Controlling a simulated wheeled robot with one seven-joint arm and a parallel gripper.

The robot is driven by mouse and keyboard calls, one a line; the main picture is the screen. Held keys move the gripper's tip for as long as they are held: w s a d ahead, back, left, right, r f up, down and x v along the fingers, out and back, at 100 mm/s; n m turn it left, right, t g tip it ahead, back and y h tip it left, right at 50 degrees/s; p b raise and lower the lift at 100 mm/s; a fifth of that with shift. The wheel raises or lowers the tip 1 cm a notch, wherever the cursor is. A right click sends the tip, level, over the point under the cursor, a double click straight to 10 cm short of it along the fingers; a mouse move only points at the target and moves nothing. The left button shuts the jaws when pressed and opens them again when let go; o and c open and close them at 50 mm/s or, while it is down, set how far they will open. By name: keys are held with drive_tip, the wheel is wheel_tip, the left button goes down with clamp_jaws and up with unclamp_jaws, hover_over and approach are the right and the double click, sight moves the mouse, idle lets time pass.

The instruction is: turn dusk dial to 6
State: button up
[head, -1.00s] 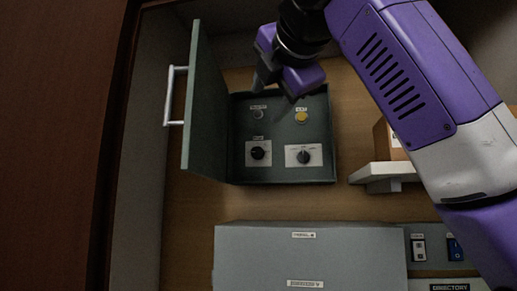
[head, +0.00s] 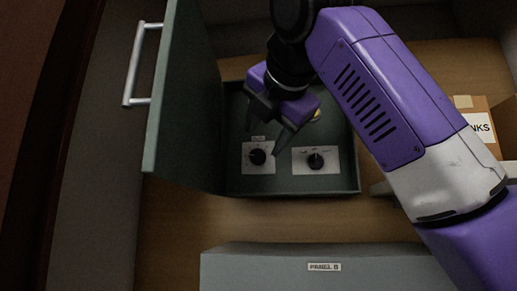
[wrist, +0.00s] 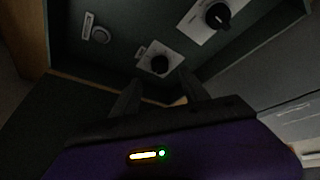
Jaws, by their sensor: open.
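The open dark green box holds two black dials on white plates. The left dial (head: 257,157) and the right dial (head: 316,161) sit side by side in its lower part. They also show in the wrist view as a smaller-looking dial (wrist: 160,64) and another dial (wrist: 218,15). The labels are too small to read, so I cannot tell which is the dusk dial. My gripper (head: 263,142) is open and empty, in front of the left dial; in the wrist view its fingertips (wrist: 160,82) point toward that dial. I cannot tell whether they touch it.
The box's green door (head: 185,100) stands open on the left with a pale handle (head: 137,65). A yellow button (head: 316,115) is partly behind my gripper. A round grey button (wrist: 101,35) shows in the wrist view. A grey panel (head: 320,275) lies below; a cardboard box (head: 475,112) sits right.

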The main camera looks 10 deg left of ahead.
sight(258, 154)
drive_tip(key=p+x, duration=0.2)
drive_tip(key=x, duration=0.4)
drive_tip(key=shift+c, duration=0.2)
clamp_jaws()
